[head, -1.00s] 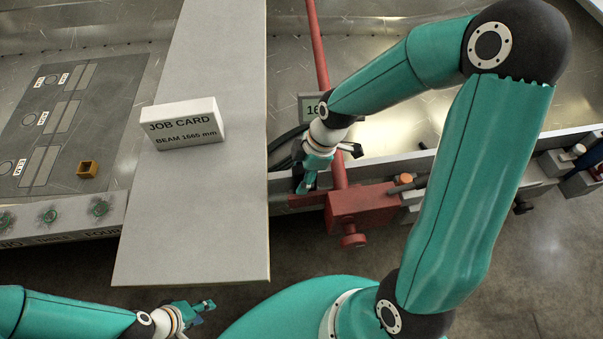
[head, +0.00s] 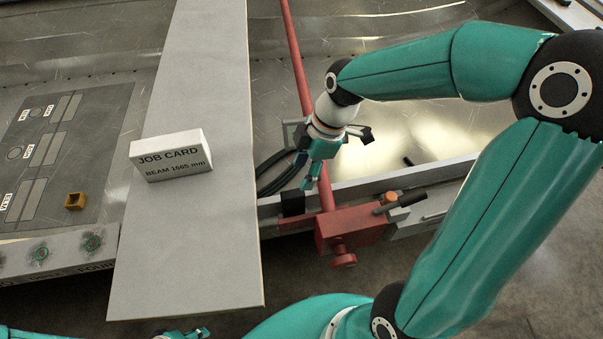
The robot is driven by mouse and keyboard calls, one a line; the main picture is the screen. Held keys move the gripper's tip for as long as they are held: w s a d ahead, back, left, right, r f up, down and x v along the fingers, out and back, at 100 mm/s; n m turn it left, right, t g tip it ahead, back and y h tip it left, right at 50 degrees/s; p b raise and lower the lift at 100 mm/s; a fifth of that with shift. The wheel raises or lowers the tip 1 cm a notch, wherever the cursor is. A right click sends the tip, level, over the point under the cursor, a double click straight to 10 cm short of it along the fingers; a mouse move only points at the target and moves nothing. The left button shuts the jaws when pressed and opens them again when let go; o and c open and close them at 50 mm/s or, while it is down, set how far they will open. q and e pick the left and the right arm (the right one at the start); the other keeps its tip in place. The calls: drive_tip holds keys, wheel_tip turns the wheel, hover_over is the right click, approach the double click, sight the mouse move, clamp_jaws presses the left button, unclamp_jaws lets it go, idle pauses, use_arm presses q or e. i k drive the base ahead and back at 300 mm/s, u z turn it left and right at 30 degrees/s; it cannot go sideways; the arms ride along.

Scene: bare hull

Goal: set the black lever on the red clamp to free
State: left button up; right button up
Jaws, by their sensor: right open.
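The red clamp (head: 350,228) sits on the front edge of the metal hull, around the foot of a long red bar (head: 296,65). A black lever (head: 412,198) sticks out to the right at the clamp's right end, beside an orange-topped post (head: 391,197). My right gripper (head: 332,160) is open and empty, above and left of the clamp, in front of the red bar. It is apart from the lever. Whether a finger touches the bar I cannot tell. My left gripper (head: 188,333) is cut off by the bottom edge.
A grey beam (head: 200,230) carries a white job card (head: 172,156) reading "BEAM 1665 mm". A black block (head: 292,202) sits left of the clamp. Dark cables (head: 278,175) run beside my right gripper.

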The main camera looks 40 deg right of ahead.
sight(420, 195)
drive_tip(key=k, duration=1)
